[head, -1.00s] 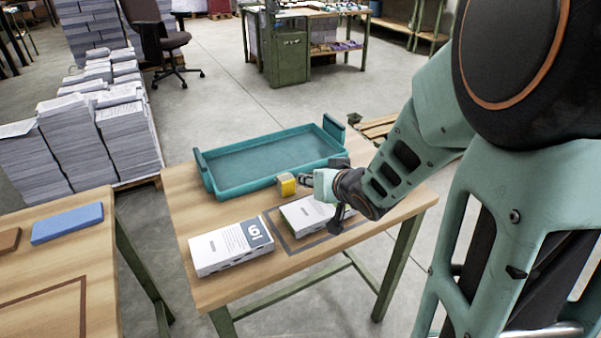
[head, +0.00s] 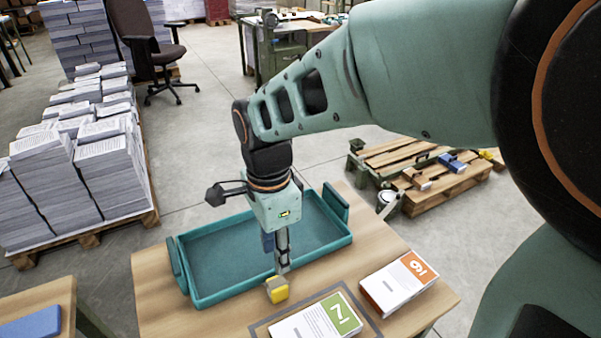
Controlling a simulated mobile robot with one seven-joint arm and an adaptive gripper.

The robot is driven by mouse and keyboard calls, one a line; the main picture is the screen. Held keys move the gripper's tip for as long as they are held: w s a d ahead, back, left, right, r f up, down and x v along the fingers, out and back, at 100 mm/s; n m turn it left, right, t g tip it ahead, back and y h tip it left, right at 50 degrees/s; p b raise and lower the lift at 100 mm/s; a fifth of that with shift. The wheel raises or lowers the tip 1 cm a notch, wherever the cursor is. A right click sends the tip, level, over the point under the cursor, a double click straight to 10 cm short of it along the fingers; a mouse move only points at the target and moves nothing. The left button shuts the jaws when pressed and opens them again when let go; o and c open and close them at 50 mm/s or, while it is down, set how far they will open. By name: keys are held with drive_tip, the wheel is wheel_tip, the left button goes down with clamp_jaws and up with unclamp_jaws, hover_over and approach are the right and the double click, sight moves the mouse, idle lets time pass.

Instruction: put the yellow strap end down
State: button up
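A small yellow block with a grey side (head: 277,289), which looks like the strap end, is at the worktable, just in front of the teal tray's near wall. I cannot tell whether it rests on the table. My gripper (head: 282,268) points down directly above it, and the fingertips appear to meet its top edge. The fingers are seen nearly edge-on, so I cannot tell whether they grip the block or stand just behind it.
The teal tray (head: 186,285) looks empty. A green-labelled pack (head: 300,323) lies inside a dark outline on the worktable (head: 160,318), with an orange-labelled pack (head: 385,292) to its right. Paper stacks (head: 110,170) stand left and a pallet (head: 450,182) lies beyond.

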drive_tip(key=b, duration=0.1)
hover_over(277, 283)
wheel_tip(277, 283, down, 5)
drive_tip(key=shift+s+r, duration=0.1)
drive_tip(key=shift+r, duration=0.1)
drive_tip(key=shift+f+b, duration=1.2)
drive_tip(key=shift+f, duration=1.85)
drive_tip(key=shift+c, duration=0.3)
clamp_jaws()
drive_tip(key=shift+r, duration=0.2)
